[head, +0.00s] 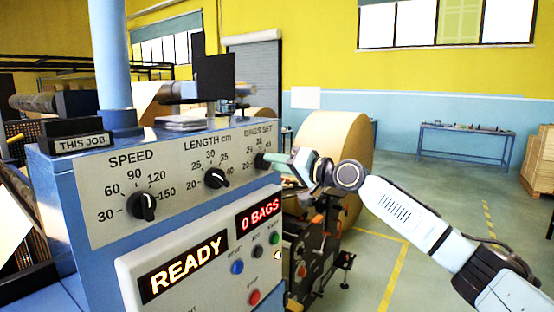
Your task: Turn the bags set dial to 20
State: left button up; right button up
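The bags set dial (261,160) is a black knob at the right end of the machine's sloped grey panel (177,190), under the label BAGS SET. Part of its scale, including 20, 30 and 40, shows around it, small and partly covered. My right gripper (271,161) comes from the right, with its pale green fingertips at the dial, seeming to touch it. The fingers are seen nearly edge-on, so the gap between them and any grip on the knob cannot be told. Where the dial points is too small to read. My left gripper is out of view.
The length dial (216,178) and speed dial (143,206) sit left of it. Below are the READY display (184,266), the 0 BAGS display (259,214) and several push buttons. A large kraft roll (335,135) stands behind my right gripper. Open floor lies right.

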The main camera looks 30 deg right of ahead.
jog(key=shift+w+a, duration=0.1)
jog(key=shift+w, duration=0.05)
grip_shut()
dwell(0.4)
